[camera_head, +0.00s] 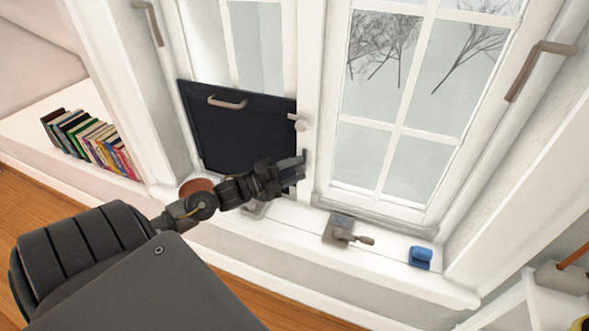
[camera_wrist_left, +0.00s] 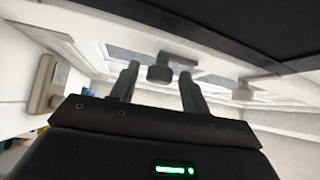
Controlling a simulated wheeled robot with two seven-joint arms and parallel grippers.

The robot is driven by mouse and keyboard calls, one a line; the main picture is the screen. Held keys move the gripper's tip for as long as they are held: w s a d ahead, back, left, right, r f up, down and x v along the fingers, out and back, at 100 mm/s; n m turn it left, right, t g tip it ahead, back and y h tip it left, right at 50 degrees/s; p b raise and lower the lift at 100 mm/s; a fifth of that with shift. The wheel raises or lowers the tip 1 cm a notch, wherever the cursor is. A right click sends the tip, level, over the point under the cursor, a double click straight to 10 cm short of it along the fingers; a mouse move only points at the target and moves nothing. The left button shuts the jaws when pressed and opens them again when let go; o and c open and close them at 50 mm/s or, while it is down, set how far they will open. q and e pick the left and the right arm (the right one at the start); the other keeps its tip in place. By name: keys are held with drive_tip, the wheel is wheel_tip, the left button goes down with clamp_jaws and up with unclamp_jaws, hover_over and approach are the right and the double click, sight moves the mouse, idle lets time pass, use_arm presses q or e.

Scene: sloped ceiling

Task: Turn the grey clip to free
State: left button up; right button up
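A dark panel (camera_head: 240,130) with a bar handle (camera_head: 227,102) covers the lower left window. A small pale clip (camera_head: 298,122) sits at its right edge on the white post. A lower grey clip shows only as a sliver (camera_head: 304,156) beside my left gripper (camera_head: 300,171). In the left wrist view a grey clip (camera_wrist_left: 160,68) appears between my open fingertips (camera_wrist_left: 157,85); I cannot tell whether they touch it. Another clip (camera_wrist_left: 250,90) shows farther right. The dark panel (camera_wrist_left: 240,20) fills the top of that view. My right gripper is out of view.
On the sill stand a grey block with a handle (camera_head: 340,229) and a blue item (camera_head: 420,257). A brown pot (camera_head: 196,187) is partly behind my left arm. Books (camera_head: 90,142) stand at the left. Window handles (camera_head: 537,67) stick out.

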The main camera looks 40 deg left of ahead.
use_arm(q)
drive_tip(key=v, duration=1)
drive_tip(key=shift+s+a, duration=0.25)
drive_tip(key=shift+s, duration=0.1)
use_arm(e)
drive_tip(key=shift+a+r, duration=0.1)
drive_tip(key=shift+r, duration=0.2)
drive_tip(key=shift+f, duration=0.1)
